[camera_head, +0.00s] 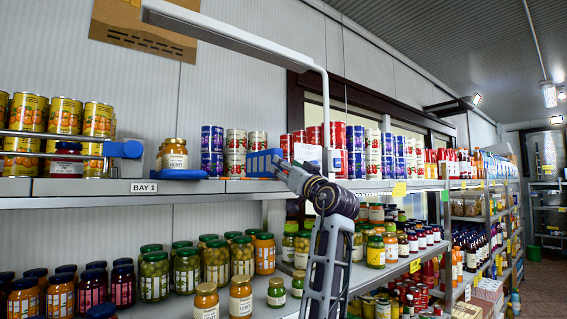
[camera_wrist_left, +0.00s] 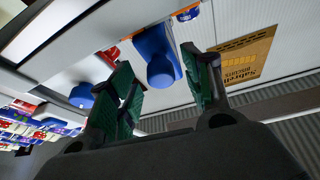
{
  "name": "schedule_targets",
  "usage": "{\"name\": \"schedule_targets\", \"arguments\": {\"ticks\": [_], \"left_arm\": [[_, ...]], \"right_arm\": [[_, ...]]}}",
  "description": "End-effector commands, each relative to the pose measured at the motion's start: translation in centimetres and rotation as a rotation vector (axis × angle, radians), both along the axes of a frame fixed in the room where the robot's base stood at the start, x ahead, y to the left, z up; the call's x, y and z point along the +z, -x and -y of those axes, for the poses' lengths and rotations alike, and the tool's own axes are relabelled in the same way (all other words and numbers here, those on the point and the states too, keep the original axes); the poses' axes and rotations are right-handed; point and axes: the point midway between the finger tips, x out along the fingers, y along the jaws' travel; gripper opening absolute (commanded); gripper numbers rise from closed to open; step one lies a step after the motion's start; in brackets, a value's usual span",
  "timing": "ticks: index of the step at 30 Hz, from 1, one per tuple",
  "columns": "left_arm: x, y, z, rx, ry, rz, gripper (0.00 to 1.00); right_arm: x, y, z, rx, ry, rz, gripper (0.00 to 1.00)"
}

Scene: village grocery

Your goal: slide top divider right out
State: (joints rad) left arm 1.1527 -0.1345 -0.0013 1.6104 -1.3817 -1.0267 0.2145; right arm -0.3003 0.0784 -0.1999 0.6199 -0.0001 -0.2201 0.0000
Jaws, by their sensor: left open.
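Two grey rails (camera_head: 50,134) run in front of the yellow cans on the top shelf and end at a blue block (camera_head: 122,149), which looks like the divider's right end. In the left wrist view a blue block (camera_wrist_left: 157,58) shows beyond and between my open left fingers (camera_wrist_left: 160,85), apart from them and with nothing held.
A honey jar (camera_head: 174,154) stands by a low blue piece (camera_head: 181,174) on the top shelf (camera_head: 110,187). Stacked cans (camera_head: 212,150) stand to the right. Jars (camera_head: 155,277) fill the shelf below. A grey bar (camera_head: 230,38) hangs overhead.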

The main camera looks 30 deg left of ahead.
Motion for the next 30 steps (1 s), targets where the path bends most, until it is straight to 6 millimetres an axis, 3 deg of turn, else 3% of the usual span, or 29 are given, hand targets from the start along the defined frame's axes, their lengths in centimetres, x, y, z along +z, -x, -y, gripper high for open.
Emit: {"name": "schedule_targets", "arguments": {"ticks": [7,19,30], "left_arm": [[0.8,-0.8,-1.5,0.000,0.000,0.001,0.49],[0.8,-0.9,-1.7,0.000,0.000,0.001,0.49],[0.8,-0.9,-1.7,0.000,0.000,0.001,0.03]], "right_arm": [[0.8,0.0,0.4,0.002,0.004,0.000,0.40],[0.8,0.0,0.4,0.002,0.004,0.000,0.40],[0.8,0.0,-0.1,0.000,-0.001,0.000,0.40]]}}
